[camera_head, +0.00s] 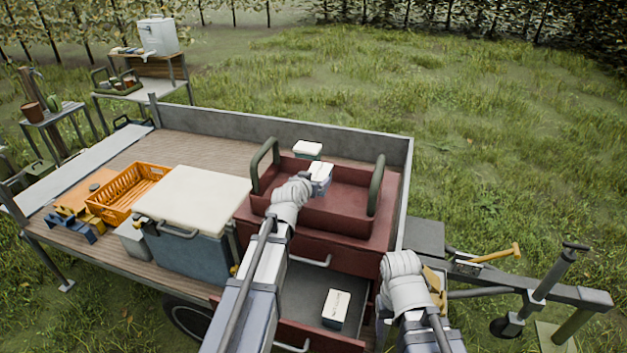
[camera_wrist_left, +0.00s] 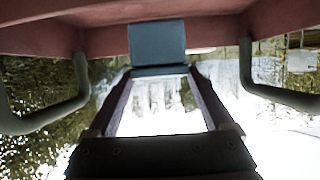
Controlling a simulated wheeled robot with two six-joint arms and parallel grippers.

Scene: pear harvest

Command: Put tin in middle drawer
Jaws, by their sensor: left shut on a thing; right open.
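A tin with a white lid and blue-grey sides (camera_head: 320,177) is at the red tray on top of the red chest. My left gripper (camera_head: 311,181) is shut on it; in the left wrist view the tin (camera_wrist_left: 157,42) is between the fingertips. A second white-lidded tin (camera_head: 307,148) is just behind the tray.
The red tray (camera_head: 345,212) has tall green handles at both ends. A blue cooler with a white lid (camera_head: 200,195) and an orange crate (camera_head: 128,190) stand left on the trailer bed (camera_head: 200,150). The trailer's raised wall (camera_head: 350,140) runs behind. Grass lies to the right.

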